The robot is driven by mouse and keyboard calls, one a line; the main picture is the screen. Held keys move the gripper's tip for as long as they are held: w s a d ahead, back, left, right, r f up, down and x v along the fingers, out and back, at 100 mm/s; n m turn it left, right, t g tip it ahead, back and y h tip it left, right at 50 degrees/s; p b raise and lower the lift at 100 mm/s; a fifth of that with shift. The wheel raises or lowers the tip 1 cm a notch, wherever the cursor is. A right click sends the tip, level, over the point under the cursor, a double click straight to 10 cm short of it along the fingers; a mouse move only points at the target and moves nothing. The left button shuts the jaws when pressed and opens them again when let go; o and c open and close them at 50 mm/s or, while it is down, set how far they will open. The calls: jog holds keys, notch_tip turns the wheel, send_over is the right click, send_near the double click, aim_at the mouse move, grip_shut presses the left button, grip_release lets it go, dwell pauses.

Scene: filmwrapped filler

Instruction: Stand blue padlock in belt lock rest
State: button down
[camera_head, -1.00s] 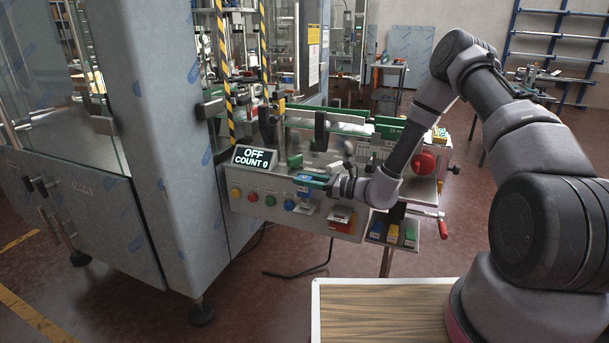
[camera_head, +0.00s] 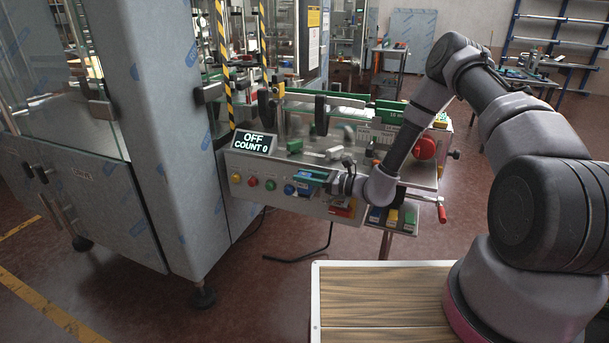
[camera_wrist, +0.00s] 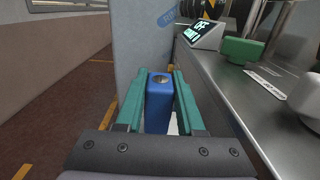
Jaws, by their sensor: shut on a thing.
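The blue padlock (camera_wrist: 159,102) stands between the two green fingers of my gripper (camera_wrist: 160,90) in the wrist view, with a round metal spot on its top. My gripper is shut on it. In the head view my gripper (camera_head: 312,175) is at the front of the machine's control panel, just above and right of its round buttons. A small blue and white piece (camera_head: 304,189) shows just under the fingers there; I cannot tell whether it is the padlock, a label or the rest. I cannot make out the belt lock rest for certain.
The OFF / COUNT 0 display (camera_head: 254,143) stands left of my gripper. A steel conveyor top (camera_wrist: 275,110) runs along the right in the wrist view, with a green block (camera_wrist: 242,50) on it. A small tray (camera_head: 372,224) of coloured padlocks hangs at the lower right.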

jog(key=shift+f, duration=0.35)
dwell(0.8)
jog(key=shift+c, duration=2.2)
grip_release()
jog(key=shift+d, duration=0.1)
